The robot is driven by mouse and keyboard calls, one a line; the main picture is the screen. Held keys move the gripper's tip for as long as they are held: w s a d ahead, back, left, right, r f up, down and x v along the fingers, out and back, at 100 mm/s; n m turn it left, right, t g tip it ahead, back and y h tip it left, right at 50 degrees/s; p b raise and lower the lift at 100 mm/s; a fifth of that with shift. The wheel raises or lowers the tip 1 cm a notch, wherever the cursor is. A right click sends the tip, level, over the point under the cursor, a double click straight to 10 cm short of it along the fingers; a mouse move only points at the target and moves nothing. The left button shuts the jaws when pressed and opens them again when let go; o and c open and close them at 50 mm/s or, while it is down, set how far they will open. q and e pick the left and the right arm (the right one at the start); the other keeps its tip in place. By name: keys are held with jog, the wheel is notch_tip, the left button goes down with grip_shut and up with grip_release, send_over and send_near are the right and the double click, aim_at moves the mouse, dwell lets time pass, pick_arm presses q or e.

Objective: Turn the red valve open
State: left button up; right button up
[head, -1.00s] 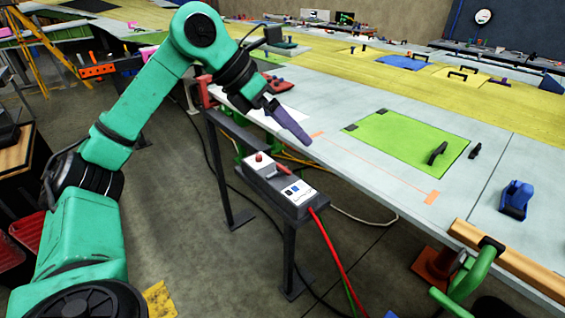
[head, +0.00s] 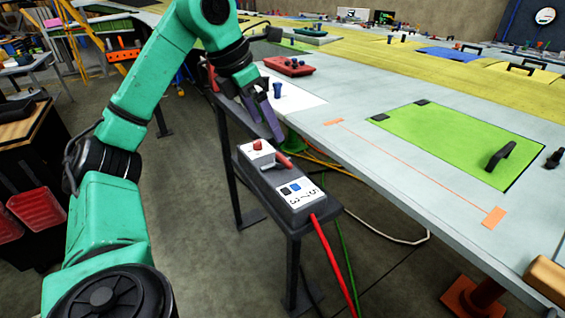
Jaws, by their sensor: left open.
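A grey control box (head: 280,190) stands on a dark post frame beside the long table. On it are a round red knob (head: 257,146) and a short red lever (head: 284,160), with labelled switches nearer me. I cannot tell for sure which red part is the valve. A red hose (head: 328,255) leaves the box's near end. My left gripper (head: 267,122) is open and empty, its dark purple fingers pointing down just above the far end of the box. It appears apart from the knob and lever. My right gripper is not in view.
The long grey table (head: 385,170) runs along the right, with a green panel (head: 455,145) and a red case (head: 289,66) on it. A black cart with red bins (head: 20,205) stands at left. Hoses and cables lie on the floor.

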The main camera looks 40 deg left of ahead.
aim_at(283, 158)
pick_arm(q)
jog(key=b+x, duration=0.1)
jog(key=x, duration=0.9)
jog(key=shift+f, duration=0.1)
jog(key=c, duration=1.2)
jog(key=shift+c, duration=0.2)
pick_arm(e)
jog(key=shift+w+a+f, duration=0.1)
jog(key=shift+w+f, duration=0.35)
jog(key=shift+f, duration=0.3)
